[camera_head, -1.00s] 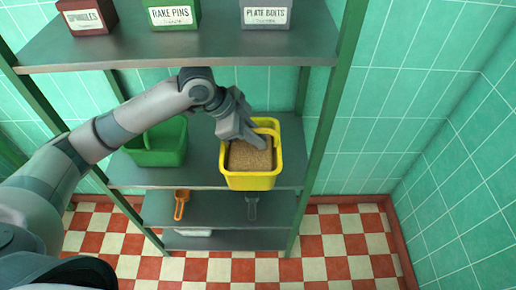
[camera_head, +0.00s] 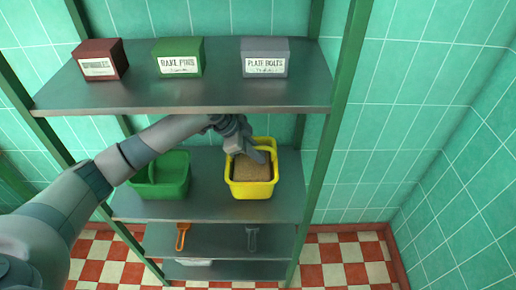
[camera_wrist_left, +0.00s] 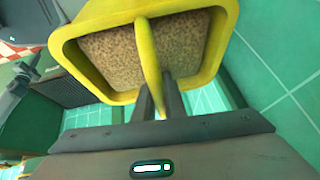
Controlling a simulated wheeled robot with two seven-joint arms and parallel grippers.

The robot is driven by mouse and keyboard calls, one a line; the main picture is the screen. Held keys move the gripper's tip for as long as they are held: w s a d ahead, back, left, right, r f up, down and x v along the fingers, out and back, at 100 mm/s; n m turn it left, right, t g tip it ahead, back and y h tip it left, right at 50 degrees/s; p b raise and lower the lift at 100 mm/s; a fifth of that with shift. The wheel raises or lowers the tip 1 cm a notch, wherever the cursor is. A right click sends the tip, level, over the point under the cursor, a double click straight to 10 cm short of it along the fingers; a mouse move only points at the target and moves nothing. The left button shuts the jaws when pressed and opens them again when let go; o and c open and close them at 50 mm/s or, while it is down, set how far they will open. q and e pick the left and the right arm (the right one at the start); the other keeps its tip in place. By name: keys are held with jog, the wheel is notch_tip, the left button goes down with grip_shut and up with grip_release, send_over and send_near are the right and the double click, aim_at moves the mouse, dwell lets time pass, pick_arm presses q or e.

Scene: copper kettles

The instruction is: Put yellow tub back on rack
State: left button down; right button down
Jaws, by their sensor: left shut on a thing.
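The yellow tub (camera_head: 251,190) is filled with brown grainy stuff and is at the middle shelf, right of the green tub. My left gripper (camera_head: 258,157) reaches in over its back part from the left. In the left wrist view, the fingers (camera_wrist_left: 160,103) are shut on the yellow handle (camera_wrist_left: 150,65) that arches over the tub (camera_wrist_left: 222,55). The rack's middle shelf (camera_head: 212,208) is under or just below the tub; I cannot tell whether the tub's bottom touches it. My right gripper is not in view.
A green tub (camera_head: 163,178) stands at the left of the middle shelf. The upper shelf (camera_head: 190,97) carries a red box (camera_head: 101,60), a green box (camera_head: 179,58) and a grey box (camera_head: 264,58). An orange scoop (camera_head: 183,236) and a grey scoop (camera_head: 252,238) are lower down.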

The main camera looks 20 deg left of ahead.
aim_at(258, 177)
pick_arm(q)
jog(key=shift+w, duration=0.1)
dwell(0.3)
jog(key=shift+f+p, duration=0.95)
jog(key=shift+f, duration=0.6)
jog(key=shift+w+f+p, duration=0.1)
jog(key=shift+p, duration=0.2)
jog(key=shift+w+f, duration=0.1)
jog(key=shift+f, duration=0.2)
jog(key=c, duration=1.8)
grip_release()
jog(key=shift+f, duration=0.15)
jog(key=shift+a, duration=0.1)
